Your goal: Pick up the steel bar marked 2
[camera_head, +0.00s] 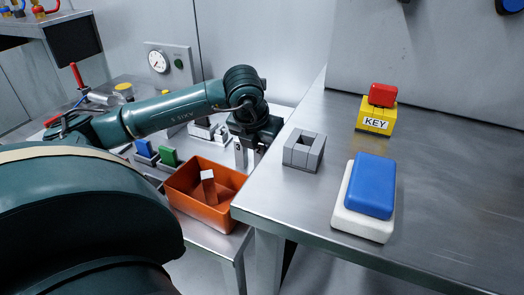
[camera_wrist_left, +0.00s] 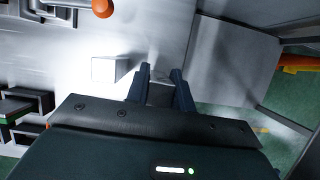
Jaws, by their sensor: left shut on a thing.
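My left gripper (camera_head: 252,158) is above the left-hand metal table, beside the edge of the right-hand table. It also shows in the left wrist view (camera_wrist_left: 160,72), shut on a grey steel bar (camera_wrist_left: 160,94) between its fingers. No number shows on the held bar, so I cannot tell whether it is marked 2. A steel bar marked 3 (camera_head: 239,153) stands upright just left of the gripper. A bright square top, probably that bar (camera_wrist_left: 108,70), shows apart from the fingers in the wrist view. My right gripper is not in view.
An orange bin (camera_head: 182,200) holds a tilted steel bar (camera_head: 209,188). On the right-hand table (camera_head: 440,170) are a grey block with a square opening (camera_head: 304,150), a yellow KEY block (camera_head: 375,116) under a red block, and a blue block (camera_head: 369,184) on a white one.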

